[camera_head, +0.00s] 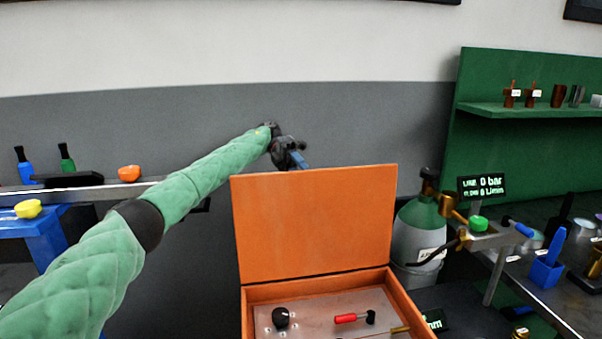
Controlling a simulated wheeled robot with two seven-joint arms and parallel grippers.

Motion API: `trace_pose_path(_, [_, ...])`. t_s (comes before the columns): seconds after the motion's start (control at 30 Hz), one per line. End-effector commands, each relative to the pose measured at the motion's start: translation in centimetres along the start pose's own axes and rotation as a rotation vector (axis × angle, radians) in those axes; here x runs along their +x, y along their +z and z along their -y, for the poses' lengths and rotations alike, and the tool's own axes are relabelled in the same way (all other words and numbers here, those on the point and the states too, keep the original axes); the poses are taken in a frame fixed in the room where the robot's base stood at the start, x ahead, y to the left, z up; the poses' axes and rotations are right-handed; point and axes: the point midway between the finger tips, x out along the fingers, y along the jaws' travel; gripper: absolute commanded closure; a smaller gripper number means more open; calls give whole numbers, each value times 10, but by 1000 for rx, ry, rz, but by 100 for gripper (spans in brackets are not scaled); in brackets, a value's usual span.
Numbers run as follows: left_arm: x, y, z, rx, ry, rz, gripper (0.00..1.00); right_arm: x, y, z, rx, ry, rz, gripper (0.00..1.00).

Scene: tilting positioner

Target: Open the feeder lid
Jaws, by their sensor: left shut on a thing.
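The feeder is an orange box (409,304) at the bottom centre, cut off by the lower picture edge. Its orange lid (315,225) stands raised, close to upright, along the back side of the box. Inside the box is a grey panel with a black knob (281,318) and a red-handled lever (350,318). My left gripper (296,161) is at the lid's top edge, a little left of its middle. It is shut on the lid there; its fingertips are partly hidden by the lid. My right gripper is not in view.
A green gas cylinder (421,222) with a brass valve stands close right of the lid. A blue stand (38,233) with a metal rail is at the left.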

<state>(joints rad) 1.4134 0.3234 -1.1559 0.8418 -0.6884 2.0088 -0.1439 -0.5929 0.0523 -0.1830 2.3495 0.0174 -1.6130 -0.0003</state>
Motion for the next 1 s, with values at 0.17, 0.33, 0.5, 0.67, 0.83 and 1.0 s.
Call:
trace_pose_path(0.17, [1, -1, -5, -7, 1, -1, 68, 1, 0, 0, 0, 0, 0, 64])
trace_pose_path(0.33, [2, -1, -5, -6, 1, -2, 68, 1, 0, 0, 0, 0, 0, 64])
trace_pose_path(0.5, [1, -1, -2, -5, 1, -3, 68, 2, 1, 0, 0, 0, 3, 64])
trace_pose_path(0.67, [-4, 1, 10, -2, 2, -1, 68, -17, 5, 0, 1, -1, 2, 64])
trace_pose_path(0.83, [-14, 6, 39, 1, 6, 0, 68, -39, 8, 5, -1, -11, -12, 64])
trace_pose_path(1.0, [8, 22, 62, 3, 2, -2, 68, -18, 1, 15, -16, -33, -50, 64])
